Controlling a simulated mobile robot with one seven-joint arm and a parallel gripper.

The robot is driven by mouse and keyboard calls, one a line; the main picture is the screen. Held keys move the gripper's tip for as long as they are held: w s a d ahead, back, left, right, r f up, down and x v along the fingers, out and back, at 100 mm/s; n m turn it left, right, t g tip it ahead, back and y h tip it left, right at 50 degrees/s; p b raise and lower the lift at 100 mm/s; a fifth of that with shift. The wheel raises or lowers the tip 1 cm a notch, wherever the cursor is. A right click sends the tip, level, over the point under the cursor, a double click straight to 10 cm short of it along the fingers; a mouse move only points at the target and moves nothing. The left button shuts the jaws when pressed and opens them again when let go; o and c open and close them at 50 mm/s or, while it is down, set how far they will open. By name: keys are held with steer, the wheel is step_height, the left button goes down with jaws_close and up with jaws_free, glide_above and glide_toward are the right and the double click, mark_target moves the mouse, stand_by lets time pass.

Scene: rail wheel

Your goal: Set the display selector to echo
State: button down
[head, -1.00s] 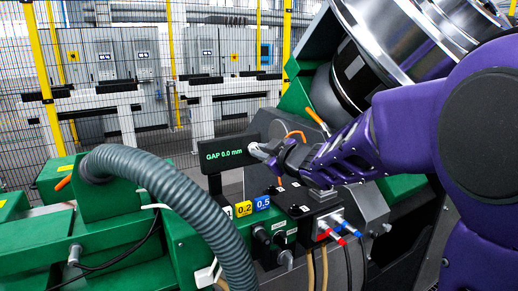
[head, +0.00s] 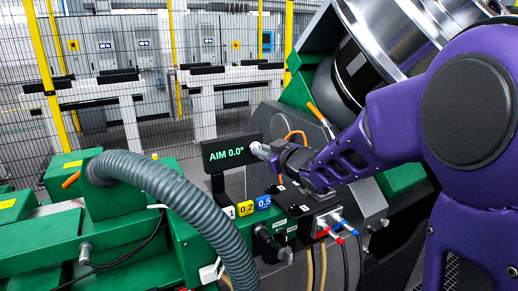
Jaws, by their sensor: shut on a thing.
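The display (head: 226,152) is a dark screen on a short post, left of centre in the head view. It reads "AIM 0.0°" in green letters. My gripper (head: 261,150) reaches in from the right, with its pale tip close to the display's right edge. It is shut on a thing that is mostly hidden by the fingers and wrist. I cannot clearly make out the display selector or where its pointer stands; the gripped part may be it. The word echo is not readable anywhere.
Yellow and blue number blocks (head: 254,204) sit below the display. A thick grey hose (head: 185,195) arches at left. A large metal wheel (head: 385,50) stands behind my arm.

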steer(key=shift+p, duration=0.3)
steer(key=shift+m+p, duration=0.85)
steer(key=shift+m, duration=1.45)
steer(key=shift+m, duration=2.3)
